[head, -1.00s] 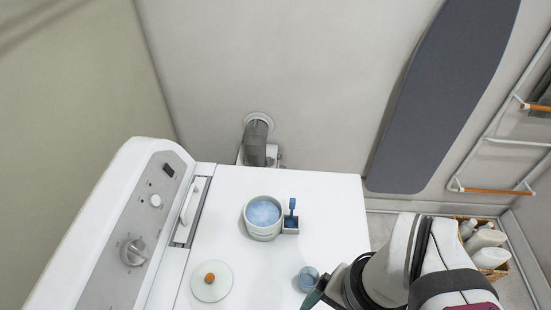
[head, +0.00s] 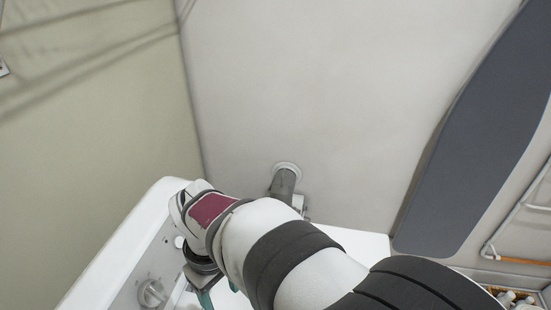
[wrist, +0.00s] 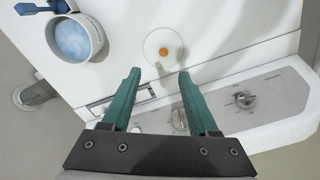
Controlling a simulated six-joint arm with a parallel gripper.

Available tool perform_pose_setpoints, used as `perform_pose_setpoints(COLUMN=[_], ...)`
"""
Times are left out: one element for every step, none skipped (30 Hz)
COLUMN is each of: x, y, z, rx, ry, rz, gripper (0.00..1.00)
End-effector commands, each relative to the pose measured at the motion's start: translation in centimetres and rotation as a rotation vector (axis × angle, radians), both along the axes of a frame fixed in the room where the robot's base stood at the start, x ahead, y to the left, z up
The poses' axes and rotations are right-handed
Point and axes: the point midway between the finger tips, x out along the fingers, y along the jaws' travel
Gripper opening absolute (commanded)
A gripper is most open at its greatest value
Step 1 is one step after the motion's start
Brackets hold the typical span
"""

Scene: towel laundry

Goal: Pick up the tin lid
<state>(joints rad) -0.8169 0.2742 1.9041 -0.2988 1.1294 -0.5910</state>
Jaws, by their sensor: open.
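The tin lid is a round white disc with an orange knob. In the wrist view the lid (wrist: 159,42) lies flat on the white machine top, just beyond the fingertips. My gripper (wrist: 158,74) has two green fingers, spread apart with nothing between them. In the head view my arm covers the lid, and only a bit of the green fingers (head: 206,299) shows at the lower edge. The tin (wrist: 76,38), with blue powder in it, stands left of the lid in the wrist view.
A blue scoop (wrist: 40,8) is beside the tin. In the head view, a grey vent pipe (head: 284,182) and ironing board (head: 475,130) are at the wall.

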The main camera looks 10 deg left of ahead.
Motion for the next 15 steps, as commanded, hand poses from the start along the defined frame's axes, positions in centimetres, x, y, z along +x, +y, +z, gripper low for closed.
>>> perform_pose_setpoints(x=[-0.2,-0.3,-0.3,-0.3,-0.4,-0.4,-0.4,-0.4,-0.4,-0.4,-0.4,-0.4,-0.3,-0.3,-0.3], y=[1.2,1.6,1.8,1.7,1.7,1.6,1.6,1.6,1.6,1.6,1.6,1.6,1.6,1.6,1.6], z=[-0.7,-1.2,-1.9,-2.7,-3.5,-4.8,-5.7,-6.6,-7.7,-8.5,-9.2,-9.9,-10.4,-10.7,-11.1], rx=[-0.003,-0.005,-0.007,-0.007,-0.008,-0.009,-0.009,-0.009,-0.008,-0.008,-0.008,-0.007,-0.006,-0.006,-0.006], ry=[-0.003,-0.003,-0.004,-0.004,-0.003,-0.001,-0.002,-0.001,-0.002,-0.003,-0.002,-0.002,-0.002,-0.004,-0.004], rz=[0.057,0.076,0.087,0.089,0.086,0.084,0.084,0.082,0.082,0.082,0.081,0.08,0.08,0.08,0.079], gripper=[0.6,0.6,0.6,0.6,0.6,0.6,0.6,0.6,0.6,0.6,0.6,0.6,0.6,0.6,0.6])
